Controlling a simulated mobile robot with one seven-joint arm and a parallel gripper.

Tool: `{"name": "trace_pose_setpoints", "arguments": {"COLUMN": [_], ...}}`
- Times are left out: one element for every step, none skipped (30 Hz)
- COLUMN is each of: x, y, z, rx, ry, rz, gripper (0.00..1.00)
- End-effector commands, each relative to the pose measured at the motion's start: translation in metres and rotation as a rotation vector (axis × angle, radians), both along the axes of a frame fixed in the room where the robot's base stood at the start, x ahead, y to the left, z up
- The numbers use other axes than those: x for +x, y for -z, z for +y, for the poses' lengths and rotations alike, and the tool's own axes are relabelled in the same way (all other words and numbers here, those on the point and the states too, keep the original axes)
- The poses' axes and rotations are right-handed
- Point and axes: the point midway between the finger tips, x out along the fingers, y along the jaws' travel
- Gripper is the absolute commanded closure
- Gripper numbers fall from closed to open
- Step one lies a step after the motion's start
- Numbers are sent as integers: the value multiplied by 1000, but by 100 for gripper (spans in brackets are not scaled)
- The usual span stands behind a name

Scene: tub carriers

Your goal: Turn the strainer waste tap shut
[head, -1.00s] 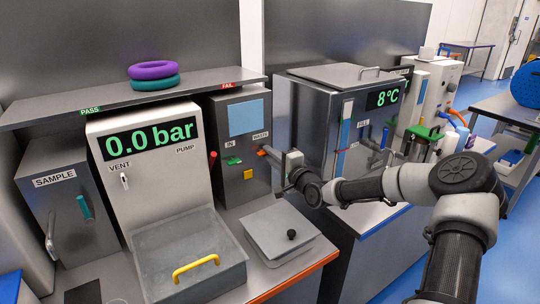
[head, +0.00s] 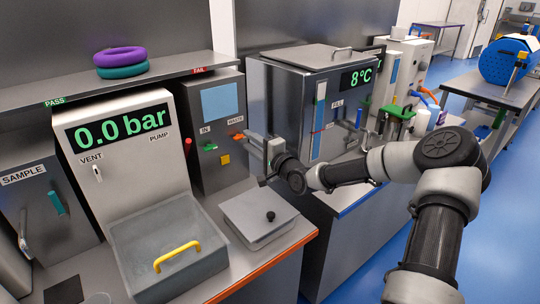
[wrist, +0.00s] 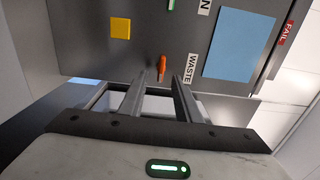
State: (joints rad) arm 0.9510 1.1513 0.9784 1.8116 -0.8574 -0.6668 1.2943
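The strainer waste tap is a small orange handle (head: 238,136) under the WASTE label on the front of a dark grey unit (head: 207,172). Its handle lies roughly along the label's line of text. My gripper (head: 248,139) is at the right of this front, close to the tap. In the wrist view, my gripper (wrist: 161,82) is open, with the orange handle (wrist: 162,67) at the gap between its two fingertips. I cannot tell whether either finger touches it.
A green tap (head: 210,147) under the IN label and a yellow square (head: 224,159) are on the same front. A red-knobbed lever (head: 188,142) stands at its left. A lidded box with a black knob (head: 258,222) sits below. A 8°C bath (head: 287,100) stands to the right.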

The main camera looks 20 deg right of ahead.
Motion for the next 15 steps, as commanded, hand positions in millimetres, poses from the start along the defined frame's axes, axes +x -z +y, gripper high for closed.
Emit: {"name": "trace_pose_setpoints", "arguments": {"x": [-11, -18, -27, -34, -41, -50, -58, -64, -73, -80, -87, -94, -100, -105, -112], "y": [-1, -1, -1, -1, -1, -1, -1, -1, -1, -1, -1, -1, -1, -1, -1], "z": [-6, -10, -13, -15, -19, -23, -25, -29, -32, -35, -37, -41, -43, -45, -47], "rx": [-1, -1, -1, -1, -2, -2, -1, -1, -2, -1, -1, 0, 0, 0, 0], "ry": [3, 3, 3, 2, 4, 4, 3, 4, 4, 3, 3, 3, 4, 3, 3], "rz": [2, 3, 2, 2, 2, 2, 2, 1, 2, 2, 2, 1, 1, 1, 1], "gripper": [70, 70, 70, 70, 70, 70, 70, 70, 70, 70, 70, 70, 70, 70, 70]}}
